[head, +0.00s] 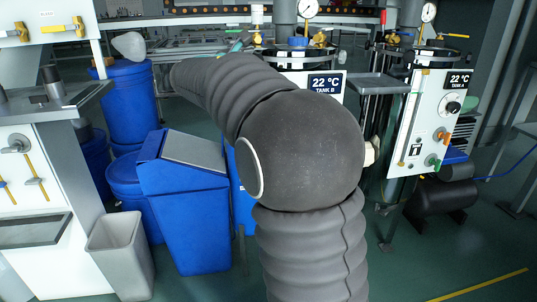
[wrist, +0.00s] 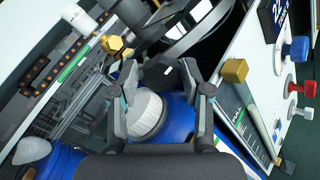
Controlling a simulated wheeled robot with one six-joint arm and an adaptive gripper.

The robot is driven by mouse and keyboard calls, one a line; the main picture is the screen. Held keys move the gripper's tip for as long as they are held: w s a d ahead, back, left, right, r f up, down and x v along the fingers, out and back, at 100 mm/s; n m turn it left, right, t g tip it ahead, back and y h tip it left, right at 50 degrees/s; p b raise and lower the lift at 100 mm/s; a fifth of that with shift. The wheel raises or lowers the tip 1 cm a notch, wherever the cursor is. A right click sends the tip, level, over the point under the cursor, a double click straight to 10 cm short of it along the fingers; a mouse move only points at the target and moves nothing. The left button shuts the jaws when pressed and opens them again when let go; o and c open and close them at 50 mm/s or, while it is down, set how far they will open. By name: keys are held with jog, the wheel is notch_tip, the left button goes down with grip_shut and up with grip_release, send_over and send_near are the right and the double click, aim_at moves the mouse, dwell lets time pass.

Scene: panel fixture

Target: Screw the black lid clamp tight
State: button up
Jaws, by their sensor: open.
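My gripper (wrist: 158,68) is open in the wrist view, its two dark fingers reaching up the middle of the picture. A small dark piece (wrist: 155,74) shows between the fingertips; I cannot tell whether it is the black lid clamp or whether the fingers touch it. Just beyond is a dark round lid area with light curved bands (wrist: 195,30). In the head view my bent grey arm covers most of the gripper and part of tank B. The tank B sign (head: 326,85) and a blue cap (head: 298,42) show beside the arm.
Brass hex knobs (wrist: 234,71) stand near the fingers, with red and blue panel knobs (wrist: 295,48) at right. A ribbed white cap on a blue container (wrist: 147,112) lies beyond the fingers. Tank A's panel (head: 418,125) stands right; blue bins (head: 190,205) stand left.

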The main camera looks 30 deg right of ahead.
jog(key=shift+s+d+r+n+p, duration=0.15)
jog(key=shift+r+n+p, duration=0.15)
jog(key=shift+n+p, duration=0.3)
jog(key=shift+s+d+r+n+p, duration=0.15)
jog(key=shift+r+n+p, duration=0.1)
jog(key=shift+n+p, duration=0.35)
jog(key=n+p, duration=0.1)
jog(key=p, duration=0.1)
jog(key=n+p, duration=0.1)
jog(key=n, duration=0.1)
jog(key=shift+w+a+n+p, duration=0.15)
jog(key=shift+w+n+p, duration=0.05)
jog(key=shift+n+p, duration=0.15)
jog(key=b+v, duration=0.1)
jog(key=v, duration=1.3)
jog(key=s+d+f+m+g+y+b, duration=0.1)
jog(key=s+f+m+g+y, duration=0.1)
jog(key=s+f+m+y, duration=0.2)
jog(key=s+d+f+m+g+y+b, duration=0.1)
jog(key=s+f+m+y, duration=0.3)
jog(key=s+f+m, duration=0.4)
jog(key=shift+s+d+f+g+y+b, duration=0.35)
jog(key=shift+s+f+g, duration=0.45)
jog(key=shift+s+f, duration=2.6)
jog(key=shift+s+r, duration=0.65)
jog(key=shift+r, duration=0.1)
